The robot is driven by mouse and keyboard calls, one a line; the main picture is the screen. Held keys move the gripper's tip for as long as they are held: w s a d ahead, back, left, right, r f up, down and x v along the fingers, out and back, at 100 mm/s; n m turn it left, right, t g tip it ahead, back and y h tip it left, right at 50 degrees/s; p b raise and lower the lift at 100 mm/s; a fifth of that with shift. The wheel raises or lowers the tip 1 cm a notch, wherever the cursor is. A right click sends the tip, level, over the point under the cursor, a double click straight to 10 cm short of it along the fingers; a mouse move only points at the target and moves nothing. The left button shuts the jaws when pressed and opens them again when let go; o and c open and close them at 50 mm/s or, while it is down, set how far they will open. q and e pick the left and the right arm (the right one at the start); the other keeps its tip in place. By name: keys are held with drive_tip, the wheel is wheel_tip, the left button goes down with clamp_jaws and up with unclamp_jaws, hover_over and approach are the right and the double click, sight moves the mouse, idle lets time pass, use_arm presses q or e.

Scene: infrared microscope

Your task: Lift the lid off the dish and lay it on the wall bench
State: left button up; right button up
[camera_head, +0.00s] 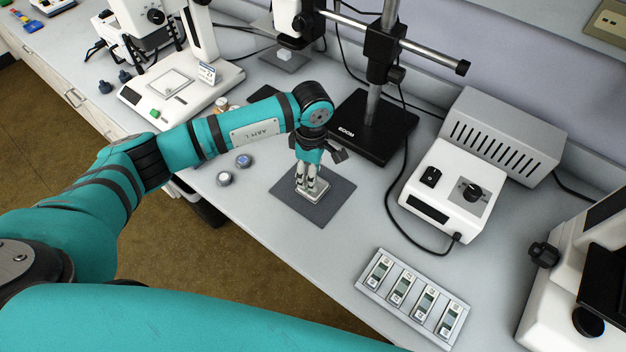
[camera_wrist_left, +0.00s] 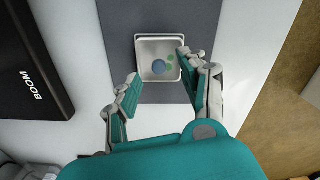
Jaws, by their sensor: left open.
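A small square dish (camera_head: 318,188) lies on a dark grey mat (camera_head: 300,208) on the wall bench (camera_head: 352,245). In the left wrist view the dish (camera_wrist_left: 146,42) has a pale rim, with a blue round spot and green bits showing inside it. I cannot make out a separate lid; a clear one may cover it. My left gripper (camera_head: 307,188) points down at the dish. In the left wrist view the left gripper (camera_wrist_left: 160,75) is open and empty, its fingers apart towards either side of the dish's near part. I cannot tell whether they touch it. My right gripper is not in view.
A black-based boom stand (camera_head: 385,125) stands behind the mat. A white control box (camera_head: 445,190) and a slide tray (camera_head: 412,300) are to the right. Two small knob-like items (camera_head: 243,161) lie left of the mat. Bare bench lies between mat and slide tray.

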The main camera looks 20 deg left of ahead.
use_arm(q)
drive_tip(key=shift+f, duration=1.1)
drive_tip(key=c, duration=0.8)
drive_tip(key=shift+r, duration=0.2)
